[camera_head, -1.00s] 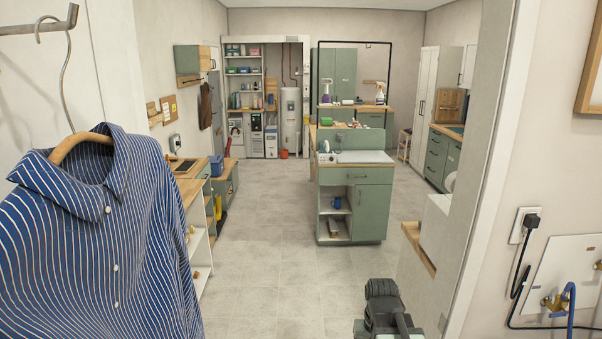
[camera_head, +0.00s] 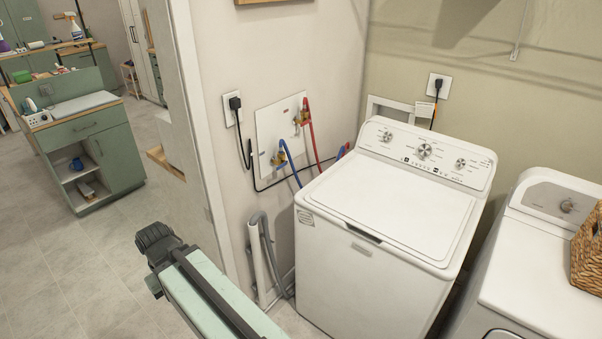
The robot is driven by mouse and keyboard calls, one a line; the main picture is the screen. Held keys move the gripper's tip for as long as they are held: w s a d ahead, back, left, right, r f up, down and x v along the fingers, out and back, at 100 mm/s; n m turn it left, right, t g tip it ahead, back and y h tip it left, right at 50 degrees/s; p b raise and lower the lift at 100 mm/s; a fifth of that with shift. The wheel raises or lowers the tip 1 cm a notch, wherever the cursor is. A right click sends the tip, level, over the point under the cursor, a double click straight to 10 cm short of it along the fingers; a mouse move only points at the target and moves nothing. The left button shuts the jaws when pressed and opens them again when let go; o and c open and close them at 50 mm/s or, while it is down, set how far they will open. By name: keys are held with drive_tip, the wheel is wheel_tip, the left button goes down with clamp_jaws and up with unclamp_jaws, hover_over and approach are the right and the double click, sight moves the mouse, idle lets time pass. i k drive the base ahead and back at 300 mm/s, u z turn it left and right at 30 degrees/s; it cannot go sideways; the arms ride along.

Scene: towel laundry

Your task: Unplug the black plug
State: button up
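A black plug (camera_head: 235,103) sits in a white wall outlet (camera_head: 229,111) on the wall left of the washing machine. Its black cord (camera_head: 244,150) hangs down and runs along the wall towards the machine. A second dark plug (camera_head: 438,84) sits in another outlet on the back wall, behind the washing machine, with its cord going down. My arm reaches in from the bottom, and its dark end with my gripper (camera_head: 155,239) is low at the left, well apart from both plugs. Its fingers cannot be made out.
A white washing machine (camera_head: 385,225) stands in the corner, with another white appliance (camera_head: 545,265) and a wicker basket (camera_head: 588,248) at right. Red and blue hoses (camera_head: 289,164) and a grey hose (camera_head: 266,250) run by the wall. A door frame (camera_head: 190,120) stands left; open floor lies beyond.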

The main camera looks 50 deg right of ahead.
sight(235, 103)
drive_tip(key=z, duration=0.35)
drive_tip(key=k, duration=1.05)
drive_tip(key=z, duration=0.15)
drive_tip(key=i, duration=1.75)
drive_tip(key=z, duration=0.85)
